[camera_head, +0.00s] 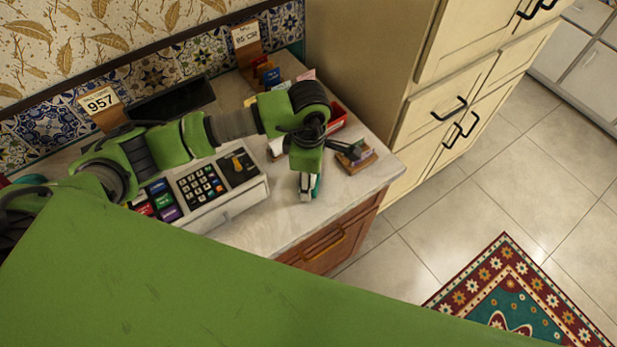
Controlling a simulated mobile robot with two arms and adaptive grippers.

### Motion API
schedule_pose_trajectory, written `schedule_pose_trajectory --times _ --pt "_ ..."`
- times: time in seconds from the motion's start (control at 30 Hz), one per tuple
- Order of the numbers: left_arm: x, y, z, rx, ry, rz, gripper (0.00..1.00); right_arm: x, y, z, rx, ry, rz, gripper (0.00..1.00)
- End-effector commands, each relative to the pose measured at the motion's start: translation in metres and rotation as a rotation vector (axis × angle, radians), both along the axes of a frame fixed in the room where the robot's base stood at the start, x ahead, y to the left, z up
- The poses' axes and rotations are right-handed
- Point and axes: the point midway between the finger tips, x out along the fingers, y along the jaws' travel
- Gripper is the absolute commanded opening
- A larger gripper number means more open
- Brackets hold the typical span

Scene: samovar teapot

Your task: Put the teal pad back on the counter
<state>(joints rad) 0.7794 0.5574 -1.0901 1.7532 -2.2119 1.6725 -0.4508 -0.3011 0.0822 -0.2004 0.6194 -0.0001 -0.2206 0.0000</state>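My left gripper (307,192) points down over the right part of the counter (274,225), near its front edge. A narrow teal strip, which looks like the edge of the teal pad (317,186), shows against its pale fingertips. The fingers look shut on it, with the pad on edge and mostly hidden by them. I cannot tell whether its lower edge touches the counter. My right gripper is not in view.
A cash register (222,204) with a keypad stands left of the gripper. A small wooden holder with cards (356,158) is close on the right. A red tray (337,116) and card stands are behind. Bare counter lies in front of the gripper.

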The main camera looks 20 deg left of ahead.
Motion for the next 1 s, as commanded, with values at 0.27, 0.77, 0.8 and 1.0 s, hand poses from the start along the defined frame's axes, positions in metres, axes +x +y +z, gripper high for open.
schedule_pose_trajectory --times 0.27,0.77,0.8,1.0 --pt "0.0 0.0 -0.002 0.0 0.0 0.001 0.59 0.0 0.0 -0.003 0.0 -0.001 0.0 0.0" --pt "0.002 0.0 0.031 0.0 -0.008 0.0 0.59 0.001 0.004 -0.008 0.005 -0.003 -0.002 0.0" --pt "0.002 0.0 0.04 -0.001 -0.007 0.0 0.59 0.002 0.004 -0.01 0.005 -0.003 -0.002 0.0" --pt "0.002 0.0 0.083 -0.001 -0.006 0.0 0.59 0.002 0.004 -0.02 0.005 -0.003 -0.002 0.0"
